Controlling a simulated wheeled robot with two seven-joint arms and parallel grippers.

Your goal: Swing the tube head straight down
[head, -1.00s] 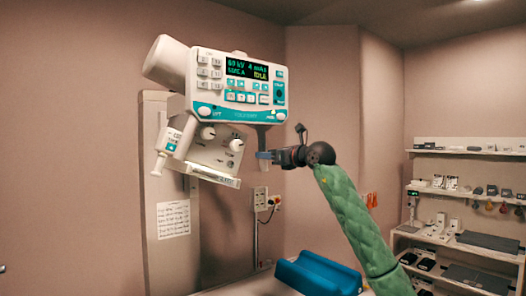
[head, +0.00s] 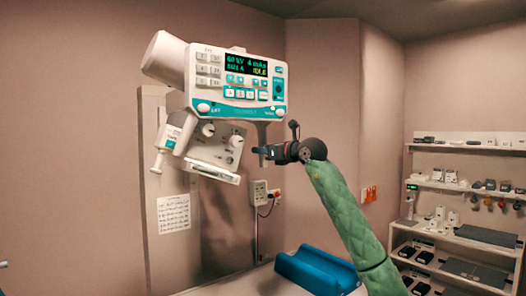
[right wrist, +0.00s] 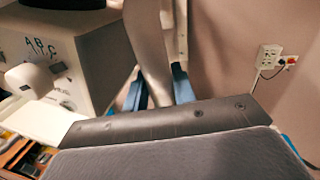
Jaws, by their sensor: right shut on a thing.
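The white tube head (head: 210,58) with its teal-trimmed control panel (head: 240,82) hangs on the left-centre of the head view. Its collimator box (head: 213,148) below looks tilted. A pale handle (head: 262,133) hangs down from the panel's right end. My right gripper (head: 262,151) is shut on this handle near its lower end. In the right wrist view, the blue fingers (right wrist: 160,88) stand on both sides of the pale handle (right wrist: 148,45), and the tips are partly hidden. A small bluish tip at the head view's left edge may be my left gripper; its jaws cannot be made out.
A pale column (head: 156,215) with a paper sheet stands behind the tube head. A blue cradle-shaped pad (head: 318,272) lies on a surface below. Shelves (head: 463,185) with small items stand at the right. A wall socket (head: 259,194) with a cable is behind.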

